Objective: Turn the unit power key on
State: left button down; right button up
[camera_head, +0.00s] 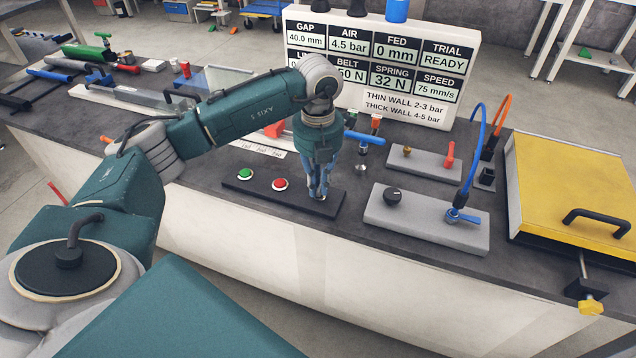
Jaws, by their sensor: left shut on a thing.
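My left gripper (319,192) points straight down over the right end of a long black control box (262,195). Its fingers are shut on a small part there, at the place of the unit power key. The fingers hide this part, so I cannot see which way the key is turned. A green button (245,174) and a red button (280,184) sit on the same box, left of the gripper. My right gripper is not in view.
A grey box with a black knob (393,196) and a blue valve handle (462,215) stands to the right. Behind it is a grey plate with a red lever (450,154). A white display board (380,60) stands behind. A yellow cover (570,185) is at far right.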

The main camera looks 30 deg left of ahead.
pick_arm(q)
jog(key=shift+w+r, duration=0.15)
jog(key=c, duration=1.8)
grip_release()
jog(key=shift+o, duration=0.2)
notch_tip(320, 180, up, 12)
